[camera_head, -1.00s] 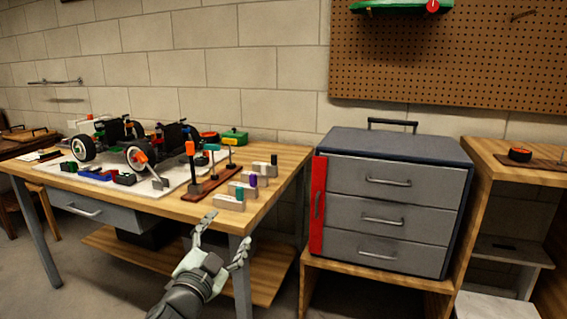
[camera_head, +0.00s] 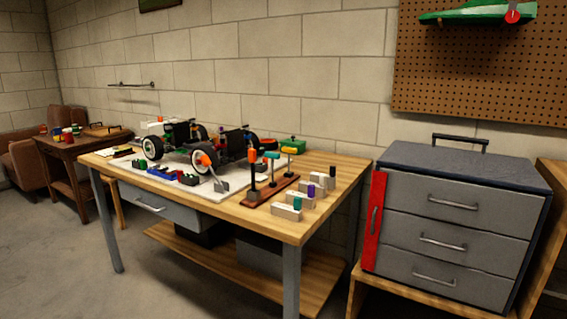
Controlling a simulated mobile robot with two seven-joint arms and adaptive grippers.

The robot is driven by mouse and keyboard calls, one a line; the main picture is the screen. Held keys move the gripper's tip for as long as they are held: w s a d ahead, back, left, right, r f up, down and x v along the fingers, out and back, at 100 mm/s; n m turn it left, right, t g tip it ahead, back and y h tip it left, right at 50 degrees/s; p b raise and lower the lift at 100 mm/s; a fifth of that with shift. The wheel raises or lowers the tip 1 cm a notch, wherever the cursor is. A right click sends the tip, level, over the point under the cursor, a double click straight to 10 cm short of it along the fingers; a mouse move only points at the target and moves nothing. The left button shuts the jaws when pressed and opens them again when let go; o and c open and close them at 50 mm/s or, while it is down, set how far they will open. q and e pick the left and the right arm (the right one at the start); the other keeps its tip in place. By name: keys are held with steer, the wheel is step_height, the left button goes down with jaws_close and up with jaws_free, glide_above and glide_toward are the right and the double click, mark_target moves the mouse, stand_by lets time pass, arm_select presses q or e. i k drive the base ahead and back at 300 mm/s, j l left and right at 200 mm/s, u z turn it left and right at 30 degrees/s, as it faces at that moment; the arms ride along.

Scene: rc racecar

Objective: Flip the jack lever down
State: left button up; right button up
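An RC car chassis (camera_head: 178,141) with black and white wheels sits on a white mat (camera_head: 203,192) on the wooden workbench. At its near right end an orange piece (camera_head: 205,160) and a grey, paddle-like part (camera_head: 221,185) slant down toward the mat. This may be the jack lever, but it is too small to tell for sure. Neither of my grippers is in view.
A tool stand (camera_head: 270,190) with upright screwdrivers and several grey blocks with coloured pegs (camera_head: 289,210) occupy the workbench's (camera_head: 243,217) right part. A grey drawer cabinet (camera_head: 455,220) with a red side stands to the right. Open floor (camera_head: 60,260) lies at left.

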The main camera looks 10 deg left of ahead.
mark_target(204, 158)
steer(key=i+j, duration=0.1)
steer(key=j, duration=0.45)
steer(key=i+j, duration=0.15)
steer(key=j, duration=0.4)
steer(key=i+j+z, duration=0.1)
steer(key=j, duration=0.4)
steer(key=i+j, duration=0.1)
steer(key=j, duration=0.45)
steer(key=i+j, duration=0.1)
steer(key=j, duration=0.45)
steer(key=i+j+u, duration=0.1)
steer(key=j+u, duration=0.25)
steer(key=j, duration=0.7)
